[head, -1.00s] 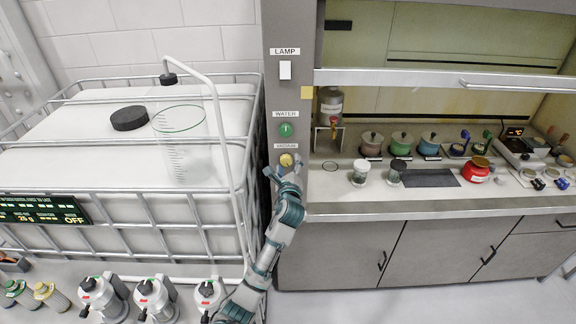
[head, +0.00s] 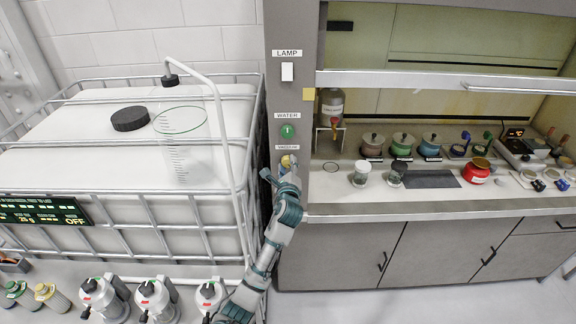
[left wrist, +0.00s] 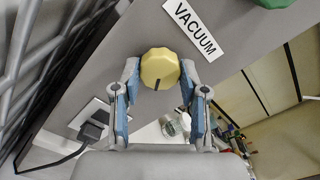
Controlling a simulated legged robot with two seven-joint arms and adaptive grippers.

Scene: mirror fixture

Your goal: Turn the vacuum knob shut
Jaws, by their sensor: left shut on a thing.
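The yellow vacuum knob (head: 286,161) is on the grey post under the vacuum label (head: 287,148). In the left wrist view the knob (left wrist: 160,68) is round and faceted, with a dark mark at its lower middle, beside the VACUUM label (left wrist: 195,27). My left gripper (head: 281,170) reaches up to the knob from below. In the left wrist view its two blue-padded fingers (left wrist: 160,80) stand on either side of the knob and are shut on it. The fingers partly hide the knob in the head view. My right gripper is not in view.
Above the knob are a green water knob (head: 287,131) and a lamp switch (head: 287,72). A caged white tank (head: 60,165) stands close on the left. The hood counter (head: 430,204) with jars is on the right. A plugged socket (left wrist: 90,122) sits below the knob.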

